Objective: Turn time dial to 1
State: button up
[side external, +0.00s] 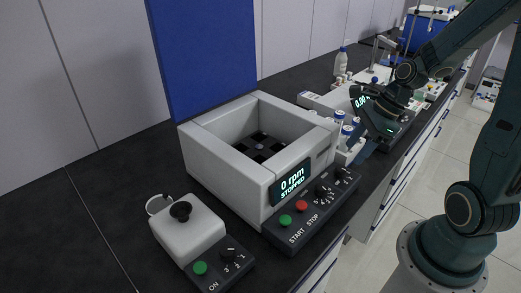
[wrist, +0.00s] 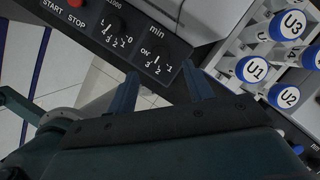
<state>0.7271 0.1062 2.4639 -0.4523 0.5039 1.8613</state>
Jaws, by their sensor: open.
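The time dial (wrist: 158,47), a black knob under the label "min" with numbers around it, is on the right end of the dark control panel in the wrist view. In the side view it is the far right knob (side external: 341,173). I cannot tell where its pointer stands. My gripper (wrist: 161,70) is open, its two blue fingers apart on either side of the lower part of this dial's scale, with nothing between them. In the side view my gripper (side external: 362,143) is above and right of the panel's far end. I cannot tell whether it touches the panel.
A second dial (wrist: 115,27) is left of the time dial. A red stop button (side external: 302,205) and a green start button (side external: 285,220) share the panel. The display (side external: 291,181) reads "0 rpm STOPPED". Blue-capped bottles (wrist: 256,69) in a white rack stand close right.

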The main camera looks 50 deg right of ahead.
aim_at(342, 168)
jog(key=shift+x, duration=3.2)
jog(key=shift+c, duration=0.4)
jog(key=c, duration=0.9)
jog(key=shift+n, duration=0.8)
jog(key=shift+g, duration=0.3)
jog(key=o, duration=1)
jog(key=shift+r, duration=0.1)
